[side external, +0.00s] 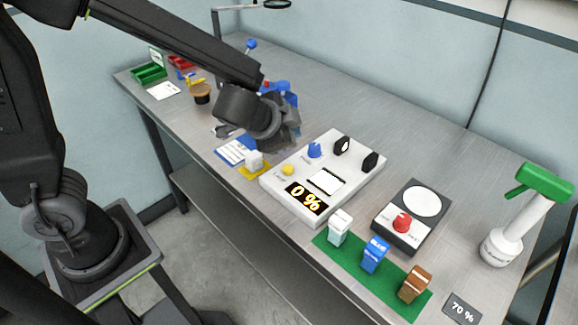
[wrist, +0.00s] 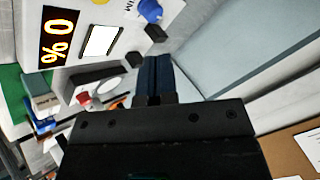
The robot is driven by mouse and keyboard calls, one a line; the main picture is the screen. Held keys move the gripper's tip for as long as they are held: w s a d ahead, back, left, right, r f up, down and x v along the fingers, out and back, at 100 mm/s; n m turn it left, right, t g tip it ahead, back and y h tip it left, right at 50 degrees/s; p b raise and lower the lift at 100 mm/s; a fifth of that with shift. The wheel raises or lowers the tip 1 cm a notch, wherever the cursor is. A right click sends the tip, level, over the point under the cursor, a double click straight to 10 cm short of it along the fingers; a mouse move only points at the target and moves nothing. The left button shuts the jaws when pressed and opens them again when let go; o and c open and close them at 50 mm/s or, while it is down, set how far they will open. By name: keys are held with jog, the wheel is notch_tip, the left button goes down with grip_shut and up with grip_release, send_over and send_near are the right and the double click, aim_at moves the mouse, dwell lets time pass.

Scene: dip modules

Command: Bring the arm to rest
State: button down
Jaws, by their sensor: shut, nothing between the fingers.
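My gripper (wrist: 153,78) is shut and empty in the wrist view, its dark fingers together. In the side view my gripper's end is partly hidden behind my own wrist, above the table left of the white control box. The white control box (side external: 335,203) has a display reading 0 %, which also shows in the wrist view (wrist: 57,40). It carries a blue knob (side external: 315,150), a yellow knob (side external: 288,169) and two black knobs. The gripper appears apart from the box, but the exact gap cannot be told.
A green mat (side external: 328,245) holds a white, a blue and a brown module. A dark device (side external: 398,243) with a red knob and a spray bottle (side external: 505,240) stand at right. A cup (side external: 201,94) and green tray (side external: 148,75) stand at far left. Bare table lies behind the box.

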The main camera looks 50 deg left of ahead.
jog(key=s+a+r+n+g+y, duration=0.2)
jog(key=s+a+r+n, duration=0.3)
jog(key=s+a+r, duration=0.3)
jog(key=s+d+r+n+g+h, duration=0.1)
jog(key=s+n+h, duration=0.1)
jog(key=s, duration=0.9)
jog(key=shift+s+d+n+g+h, duration=0.3)
jog(key=shift+s+d+n+h, duration=0.1)
jog(key=shift+h, duration=0.1)
